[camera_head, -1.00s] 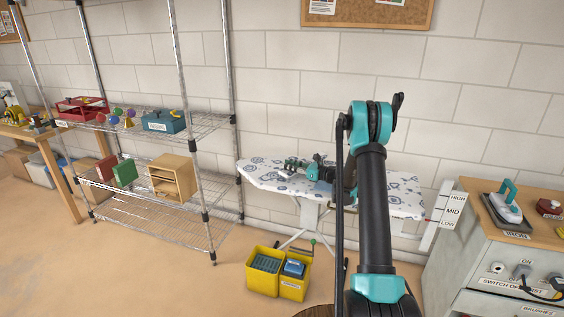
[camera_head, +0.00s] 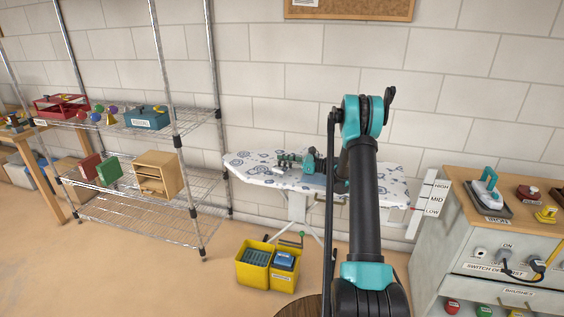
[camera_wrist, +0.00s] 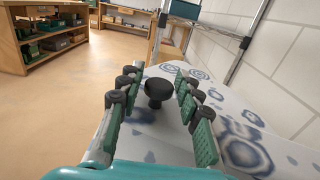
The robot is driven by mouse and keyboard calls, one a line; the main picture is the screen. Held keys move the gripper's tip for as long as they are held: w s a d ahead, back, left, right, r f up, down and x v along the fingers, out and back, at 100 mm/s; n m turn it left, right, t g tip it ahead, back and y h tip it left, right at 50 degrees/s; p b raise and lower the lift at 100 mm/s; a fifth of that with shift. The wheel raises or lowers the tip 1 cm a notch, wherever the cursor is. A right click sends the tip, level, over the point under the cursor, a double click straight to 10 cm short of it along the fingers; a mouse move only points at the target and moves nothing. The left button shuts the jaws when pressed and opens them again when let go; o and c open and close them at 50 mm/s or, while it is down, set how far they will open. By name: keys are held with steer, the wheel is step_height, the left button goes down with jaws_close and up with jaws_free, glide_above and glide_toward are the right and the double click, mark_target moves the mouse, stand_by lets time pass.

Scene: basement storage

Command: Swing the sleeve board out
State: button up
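The ironing board (camera_head: 250,166) has a white cover with blue-grey patterns and stands against the wall. It also fills the lower right of the wrist view (camera_wrist: 245,125). My gripper (camera_head: 292,163) is low over the board's top. In the wrist view my gripper (camera_wrist: 155,88) is open, with its two green-padded fingers apart. A black round knob (camera_wrist: 158,90) shows between the fingers, with visible gaps on both sides. What the knob is fixed to is unclear. I cannot make out a separate sleeve board; my arm hides part of the ironing board.
A wire shelf (camera_head: 130,210) stands left of the board. Yellow bins (camera_head: 252,272) sit on the floor before it. A cabinet (camera_head: 450,230) with an iron (camera_head: 487,188) is at right, beside a HIGH/MID/LOW scale (camera_head: 428,205).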

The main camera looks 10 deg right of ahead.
steer(key=shift+o, duration=0.7)
steer(key=v, duration=1.2)
